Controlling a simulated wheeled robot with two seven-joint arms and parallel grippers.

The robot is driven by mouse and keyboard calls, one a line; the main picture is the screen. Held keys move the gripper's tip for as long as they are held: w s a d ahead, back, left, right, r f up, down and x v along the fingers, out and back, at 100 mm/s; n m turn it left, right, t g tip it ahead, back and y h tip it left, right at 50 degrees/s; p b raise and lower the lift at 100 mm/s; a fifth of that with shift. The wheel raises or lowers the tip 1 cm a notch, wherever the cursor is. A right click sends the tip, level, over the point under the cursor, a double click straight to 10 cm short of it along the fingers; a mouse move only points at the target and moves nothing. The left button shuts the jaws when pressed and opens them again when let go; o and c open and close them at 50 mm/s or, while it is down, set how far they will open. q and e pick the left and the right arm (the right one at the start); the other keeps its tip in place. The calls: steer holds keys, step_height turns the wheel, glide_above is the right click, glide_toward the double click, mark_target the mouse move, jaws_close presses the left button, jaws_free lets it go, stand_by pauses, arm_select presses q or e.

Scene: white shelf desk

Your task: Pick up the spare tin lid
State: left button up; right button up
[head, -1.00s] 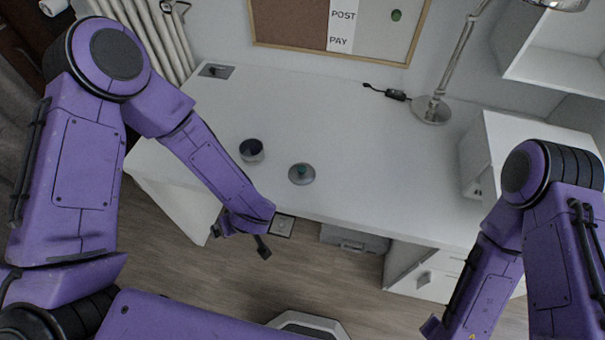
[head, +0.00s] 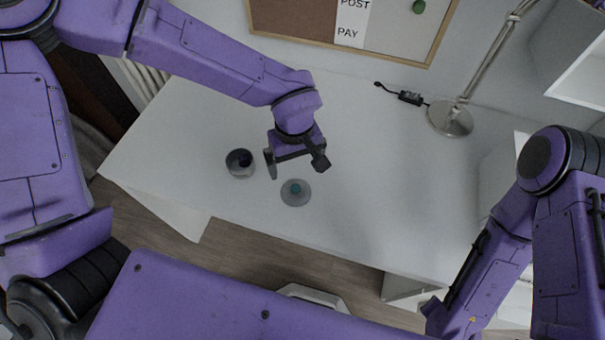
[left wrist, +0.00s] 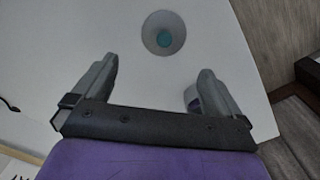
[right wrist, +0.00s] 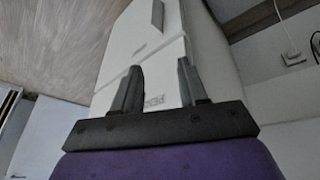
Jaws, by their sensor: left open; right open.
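The tin lid (head: 295,193) is a grey disc with a teal knob, lying flat on the white desk near its front edge. It also shows in the left wrist view (left wrist: 163,33), beyond the fingertips. My left gripper (head: 297,170) is open and empty above the desk, just behind the lid and apart from it. A dark round tin (head: 240,163) stands open to the left of the lid; in the left wrist view a small part of it (left wrist: 194,101) shows behind a finger. My right gripper (right wrist: 157,85) is open and empty, facing the drawer fronts in the right wrist view.
The white desk (head: 390,190) is clear to the right of the lid. A lamp base (head: 450,118) and a black cable switch (head: 410,97) are at the back right. A cork board (head: 320,25) hangs on the wall. A white shelf unit stands at the right.

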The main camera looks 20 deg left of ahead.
mark_target(296, 189)
arm_select(q)
steer(key=f, duration=0.3)
steer(key=s+f, duration=0.1)
steer(key=f, duration=0.2)
steer(key=f+b, duration=0.1)
steer(key=f, duration=0.3)
steer(key=shift+s+d+f, duration=0.1)
steer(key=shift+s, duration=0.05)
steer(key=c, duration=0.9)
